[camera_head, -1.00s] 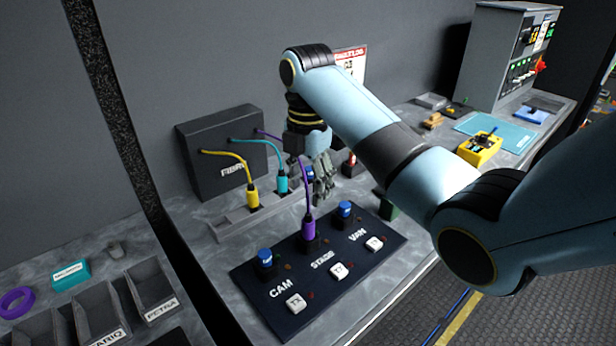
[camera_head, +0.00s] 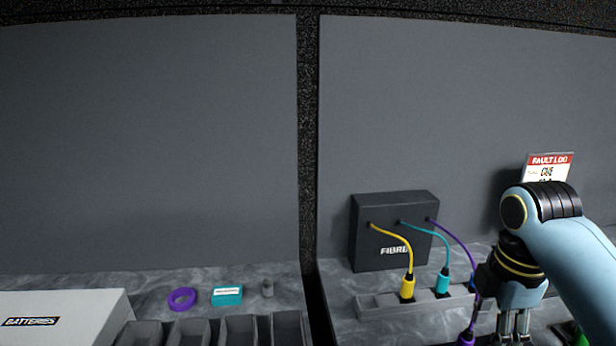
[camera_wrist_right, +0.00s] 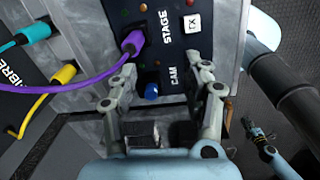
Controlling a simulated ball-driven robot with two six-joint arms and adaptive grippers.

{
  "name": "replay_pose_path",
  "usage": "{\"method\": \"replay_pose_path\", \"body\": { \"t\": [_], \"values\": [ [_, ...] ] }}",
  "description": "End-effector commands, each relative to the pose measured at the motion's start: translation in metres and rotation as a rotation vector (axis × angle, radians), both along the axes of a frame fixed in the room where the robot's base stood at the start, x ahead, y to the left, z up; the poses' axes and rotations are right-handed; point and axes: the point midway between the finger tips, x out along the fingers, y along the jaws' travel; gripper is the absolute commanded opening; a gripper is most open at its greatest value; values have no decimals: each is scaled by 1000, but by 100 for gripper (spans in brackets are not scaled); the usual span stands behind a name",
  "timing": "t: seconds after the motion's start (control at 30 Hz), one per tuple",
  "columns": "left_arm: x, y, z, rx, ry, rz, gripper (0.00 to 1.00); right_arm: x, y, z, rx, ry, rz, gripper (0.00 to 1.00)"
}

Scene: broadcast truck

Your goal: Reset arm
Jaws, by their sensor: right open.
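My right gripper (camera_wrist_right: 165,82) is open and empty, its fingers spread over the CAM end of the dark switch panel (camera_wrist_right: 180,62) in the right wrist view. In the head view its fingers (camera_head: 513,326) point down at the lower right, their tips near the picture's edge. The purple plug (camera_wrist_right: 132,42) sits in the panel by the STAGE label, outside the fingers. A blue cap (camera_wrist_right: 151,91) by the CAM label shows between the fingers. What looks like my left gripper (camera_wrist_right: 262,136) hangs low over the floor at the right wrist view's lower right; its opening is unclear.
The black fibre box (camera_head: 390,256) stands against the wall. Yellow (camera_head: 407,287) and teal (camera_head: 443,281) plugs stand in the grey rack (camera_head: 378,307). A purple ring (camera_head: 182,299), teal box (camera_head: 227,295), grey bins (camera_head: 239,331) and white batteries case (camera_head: 70,312) are left.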

Motion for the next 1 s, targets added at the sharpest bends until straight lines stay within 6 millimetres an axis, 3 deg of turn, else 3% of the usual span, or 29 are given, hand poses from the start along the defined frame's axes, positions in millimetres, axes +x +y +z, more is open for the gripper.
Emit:
{"method": "replay_pose_path", "body": {
  "t": [0.03,0.1,0.2,0.4,0.77,1.0],
  "values": [
    [0,0,0,0,0,0,0,-29,4,-12,2,-23,-134,49],
    [1,0,0,0,-1,0,0,-62,8,-19,12,-74,-348,49],
    [0,0,0,0,-1,0,0,-99,13,-20,41,-135,-593,49],
    [-2,0,0,0,3,0,0,-149,20,-9,104,-209,-929,49],
    [0,0,0,0,0,0,0,-212,28,24,228,-289,-1366,49],
    [-1,0,-22,0,1,0,0,-200,23,-51,214,-272,-1386,49]
  ]
}}
